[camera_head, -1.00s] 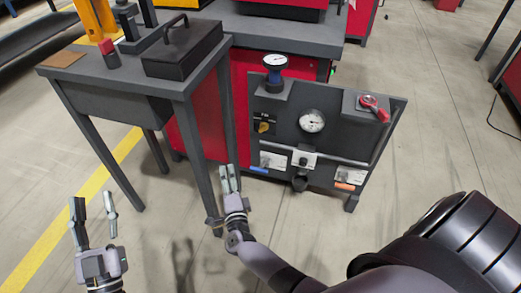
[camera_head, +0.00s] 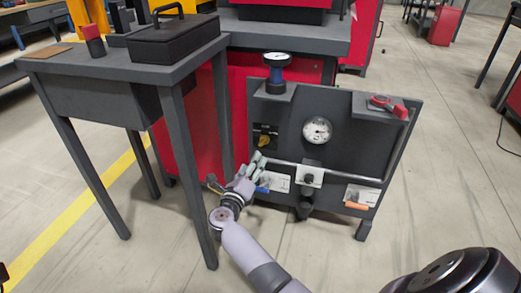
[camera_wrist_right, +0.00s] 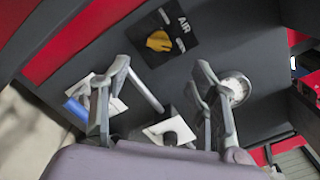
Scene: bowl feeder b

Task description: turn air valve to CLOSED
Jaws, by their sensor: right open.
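The air valve is a yellow knob (camera_head: 265,141) on a small black plate at the left of the dark panel (camera_head: 345,160). In the right wrist view the yellow knob (camera_wrist_right: 159,41) sits beside the word AIR; its other markings are too small to read. My right gripper (camera_head: 258,164) is open and empty, just below the knob in the head view. In the wrist view its fingers (camera_wrist_right: 160,80) are spread, with the knob beyond them and apart from them. Only a dark tip of what seems my left gripper (camera_head: 3,272) shows at the left edge.
A blue handle (camera_head: 262,189) and an orange handle (camera_head: 356,206) sit low on the panel. A gauge (camera_head: 317,130), a blue regulator (camera_head: 277,72) and a red part (camera_head: 388,105) are above. A grey table (camera_head: 95,70) stands close on the left.

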